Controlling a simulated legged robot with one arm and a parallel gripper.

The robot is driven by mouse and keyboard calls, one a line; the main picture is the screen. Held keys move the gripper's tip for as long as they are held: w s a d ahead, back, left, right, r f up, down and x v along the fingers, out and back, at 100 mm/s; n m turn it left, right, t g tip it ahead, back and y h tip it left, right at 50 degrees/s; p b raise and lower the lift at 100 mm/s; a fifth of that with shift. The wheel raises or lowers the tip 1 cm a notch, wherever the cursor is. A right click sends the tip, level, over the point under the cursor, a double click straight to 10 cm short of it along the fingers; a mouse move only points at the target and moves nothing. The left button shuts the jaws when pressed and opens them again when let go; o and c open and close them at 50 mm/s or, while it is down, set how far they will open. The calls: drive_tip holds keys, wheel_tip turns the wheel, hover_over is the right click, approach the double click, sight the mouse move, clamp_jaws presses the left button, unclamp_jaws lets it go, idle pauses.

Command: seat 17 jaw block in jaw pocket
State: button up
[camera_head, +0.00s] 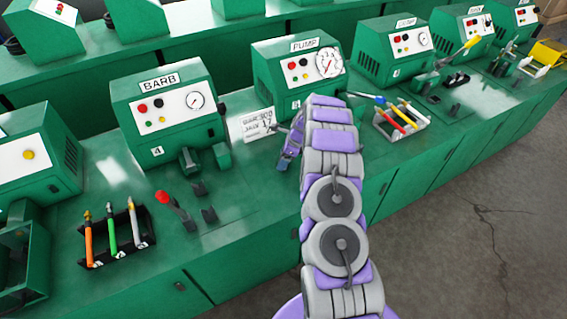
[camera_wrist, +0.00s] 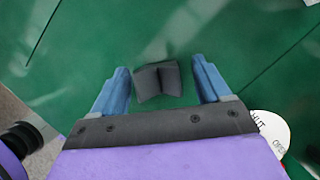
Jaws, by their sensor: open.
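A dark grey block (camera_wrist: 157,82) with a V-shaped notch rests on the green surface in the wrist view. No number can be read on it. My gripper (camera_wrist: 160,68) is open, one blue finger on each side of the block, with a gap on both sides. Whether the fingertips are level with the block or above it, I cannot tell. In the head view my gripper (camera_head: 288,150) is over the bench in front of the PUMP machine (camera_head: 298,70), and my arm hides what lies below. A white card (camera_head: 258,125) there reads 17. I cannot make out a jaw pocket.
A white disc (camera_wrist: 270,132) marked SHUT and OPEN shows beside my wrist. The BARB machine (camera_head: 168,110) stands left, with a red-handled lever (camera_head: 175,208) and small dark blocks (camera_head: 208,213) before it. Tool trays stand left (camera_head: 118,250) and right (camera_head: 402,122).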

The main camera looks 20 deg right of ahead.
drive_tip(key=shift+c, duration=0.3)
clamp_jaws()
idle(0.3)
drive_tip(key=shift+r, duration=0.45)
wheel_tip(320, 180, up, 3)
drive_tip(key=shift+r+p, duration=0.1)
drive_tip(key=shift+p, duration=0.6)
drive_tip(key=s+d+p, duration=0.2)
drive_tip(key=s+d, duration=0.2)
drive_tip(key=s, duration=1.1)
drive_tip(key=shift+s+r, duration=0.25)
drive_tip(key=shift+r, duration=0.2)
